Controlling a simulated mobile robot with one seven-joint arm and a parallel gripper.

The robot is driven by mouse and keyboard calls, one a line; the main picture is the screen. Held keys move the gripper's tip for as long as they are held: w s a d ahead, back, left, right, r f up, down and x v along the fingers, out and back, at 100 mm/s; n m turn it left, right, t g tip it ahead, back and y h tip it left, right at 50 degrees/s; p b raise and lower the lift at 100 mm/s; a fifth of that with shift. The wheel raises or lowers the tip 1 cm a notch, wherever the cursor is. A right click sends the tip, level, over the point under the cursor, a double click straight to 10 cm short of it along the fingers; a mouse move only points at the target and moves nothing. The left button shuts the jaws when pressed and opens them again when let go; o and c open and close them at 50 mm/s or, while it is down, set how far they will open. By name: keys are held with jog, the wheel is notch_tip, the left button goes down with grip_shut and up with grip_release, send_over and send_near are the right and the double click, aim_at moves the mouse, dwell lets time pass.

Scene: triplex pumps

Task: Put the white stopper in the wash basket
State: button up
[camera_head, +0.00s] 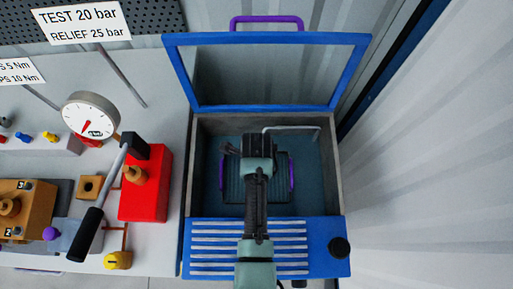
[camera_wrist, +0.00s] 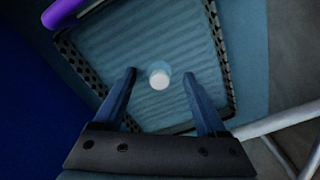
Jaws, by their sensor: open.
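The white stopper (camera_wrist: 159,81) shows in the wrist view as a small pale disc within the outline of the wash basket, between my fingertips in the picture. I cannot tell its exact height, but no finger touches it. The wash basket (camera_head: 234,186) is dark with a ribbed floor and purple handles, inside the washer tank. Its perforated wall (camera_wrist: 222,55) shows in the wrist view. My gripper (camera_wrist: 161,76) is open and empty, pointing down over the basket. In the head view my gripper (camera_head: 258,148) and arm hide the basket's middle and the stopper.
The tank's blue-framed lid (camera_head: 268,108) stands open behind. A bent metal pipe (camera_head: 291,128) is at the tank's back right. A slatted blue front panel (camera_head: 214,246) has a black knob (camera_head: 340,247). A red pump block (camera_head: 146,190) with a black-handled lever (camera_head: 86,234) stands left.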

notch_tip(320, 180, up, 11)
jog(key=p, duration=0.1)
dwell(0.7)
